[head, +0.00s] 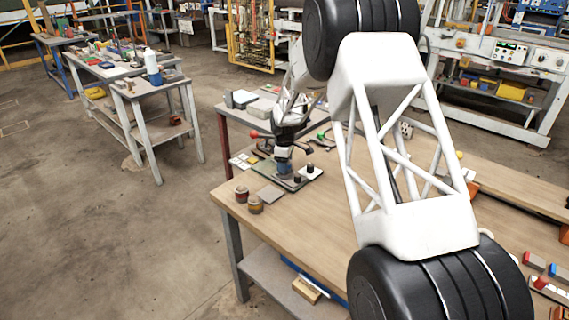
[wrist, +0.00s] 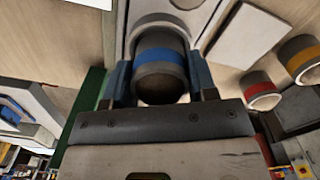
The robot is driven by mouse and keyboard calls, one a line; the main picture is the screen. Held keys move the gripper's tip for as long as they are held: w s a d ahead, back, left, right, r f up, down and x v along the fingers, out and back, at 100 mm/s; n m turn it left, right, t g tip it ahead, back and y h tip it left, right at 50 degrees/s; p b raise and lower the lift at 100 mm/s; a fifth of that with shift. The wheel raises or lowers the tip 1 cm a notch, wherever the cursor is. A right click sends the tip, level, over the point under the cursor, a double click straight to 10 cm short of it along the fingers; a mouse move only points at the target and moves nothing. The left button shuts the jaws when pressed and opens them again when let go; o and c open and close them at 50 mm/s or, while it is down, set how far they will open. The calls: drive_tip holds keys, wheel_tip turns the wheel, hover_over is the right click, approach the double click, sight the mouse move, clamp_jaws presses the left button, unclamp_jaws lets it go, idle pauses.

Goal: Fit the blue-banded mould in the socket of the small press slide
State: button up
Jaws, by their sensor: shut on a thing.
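The blue-banded mould (wrist: 160,58) is a grey cylinder with a blue stripe, held between the two blue fingers of my gripper (wrist: 158,78). In the head view my gripper (head: 284,155) is over the small press, and the mould's blue shows just below it. The pale press slide (wrist: 137,9) lies beyond the mould in the wrist view, with the round rim of its socket (wrist: 157,20) right behind the mould's far end. The mould hides part of the socket, and I cannot tell whether its end is inside or just above.
A red-banded mould (wrist: 258,88) and a yellow-banded mould (wrist: 301,62) stand to the side, also seen in the head view (head: 242,194) (head: 255,205). A red-knobbed lever (head: 254,135) rises by the press. The front tabletop is clear.

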drive_tip(key=shift+f, duration=0.45)
idle(0.6)
drive_tip(key=o, duration=1.3)
drive_tip(key=shift+c, duration=0.2)
drive_tip(key=shift+f, duration=0.1)
drive_tip(key=shift+r, duration=3.95)
